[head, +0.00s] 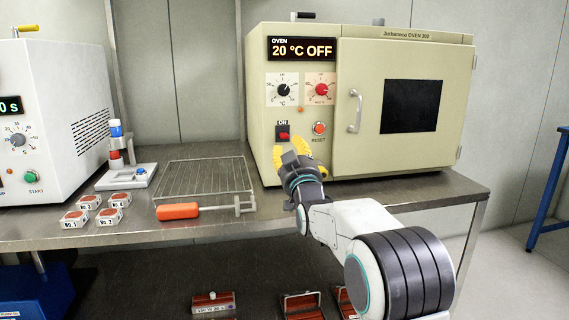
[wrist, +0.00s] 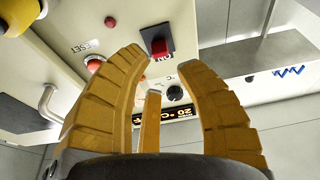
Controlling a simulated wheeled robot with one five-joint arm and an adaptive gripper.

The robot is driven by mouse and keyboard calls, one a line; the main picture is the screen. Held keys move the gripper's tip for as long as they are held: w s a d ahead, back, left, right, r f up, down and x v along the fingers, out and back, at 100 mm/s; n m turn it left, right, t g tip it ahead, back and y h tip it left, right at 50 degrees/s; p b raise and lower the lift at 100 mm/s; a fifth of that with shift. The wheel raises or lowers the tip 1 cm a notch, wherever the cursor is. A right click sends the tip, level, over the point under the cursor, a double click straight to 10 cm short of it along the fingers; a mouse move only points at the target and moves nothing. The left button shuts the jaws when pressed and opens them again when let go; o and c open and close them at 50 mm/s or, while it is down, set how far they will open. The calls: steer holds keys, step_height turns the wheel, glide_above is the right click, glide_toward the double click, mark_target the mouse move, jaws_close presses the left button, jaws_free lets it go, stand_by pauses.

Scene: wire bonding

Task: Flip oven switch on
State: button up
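The beige oven (head: 297,110) stands on the bench, and its display reads 20 °C OFF. Its red switch (head: 283,134) sits in a black frame below the dials, under an ON label. In the wrist view the red switch (wrist: 160,47) shows just beyond the fingertips, between them. My gripper (head: 292,148) has yellow fingers and is close in front of the oven's panel, just below and beside the switch. In the wrist view my gripper (wrist: 163,60) has its fingers spread, with nothing between them. Contact with the switch cannot be told.
A red reset button (head: 319,128) is right of the switch, and the door handle (head: 355,111) is farther right. A wire rack (head: 205,176) and an orange-handled tool (head: 178,211) lie left on the bench. A white machine (head: 60,110) stands at far left.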

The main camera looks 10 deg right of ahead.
mark_target(285, 137)
steer(key=shift+s+f+t+b, duration=0.15)
steer(key=shift+f+t+b, duration=0.4)
steer(key=shift+b, duration=0.7)
steer(key=shift+b, duration=0.3)
steer(key=shift+p+x, duration=0.45)
steer(key=shift+x, duration=3.15)
steer(key=shift+r, duration=0.1)
steer(key=shift+c, duration=0.2)
jaws_close()
steer(key=shift+r, duration=0.1)
